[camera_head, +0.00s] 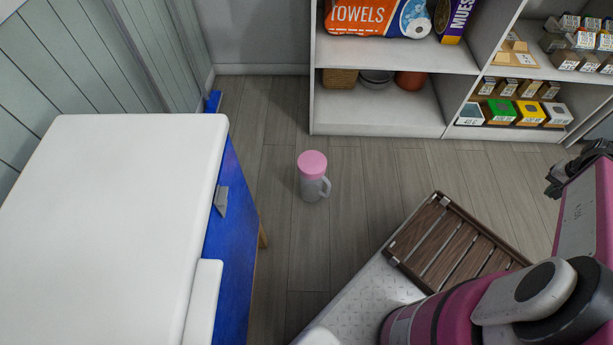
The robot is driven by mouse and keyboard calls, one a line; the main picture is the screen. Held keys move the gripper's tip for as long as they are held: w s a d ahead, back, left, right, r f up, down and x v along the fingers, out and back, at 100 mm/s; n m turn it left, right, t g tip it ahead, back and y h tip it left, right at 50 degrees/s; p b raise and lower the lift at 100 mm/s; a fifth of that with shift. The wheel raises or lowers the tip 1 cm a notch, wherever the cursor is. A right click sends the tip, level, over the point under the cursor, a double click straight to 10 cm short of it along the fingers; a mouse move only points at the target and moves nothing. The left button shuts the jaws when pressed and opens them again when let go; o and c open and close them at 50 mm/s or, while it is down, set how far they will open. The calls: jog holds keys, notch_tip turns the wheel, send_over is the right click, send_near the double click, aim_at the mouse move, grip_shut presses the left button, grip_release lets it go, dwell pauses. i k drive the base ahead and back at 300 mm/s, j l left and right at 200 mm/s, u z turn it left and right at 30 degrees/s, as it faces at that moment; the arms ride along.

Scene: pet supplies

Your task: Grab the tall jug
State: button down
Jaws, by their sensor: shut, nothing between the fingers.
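The tall jug (313,176) stands upright on the wooden floor near the middle of the view. It has a pink top, a pale grey body and a handle on its right side. My gripper (556,185) is at the right edge, dark and seen small beside my pink arm. It is shut and empty, well to the right of the jug and apart from it. The jug is in full view, with nothing in front of it.
A white-topped table with a blue side (228,230) stands at left. A white shelf unit (390,105) with towels, boxes and pots is behind the jug. A brown slatted rack (455,245) lies at lower right by my arm. The floor around the jug is clear.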

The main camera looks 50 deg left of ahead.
aim_at(312, 163)
jog(key=u, duration=2.5)
jog(key=k+l+z, duration=0.35)
jog(key=k+l, duration=0.3)
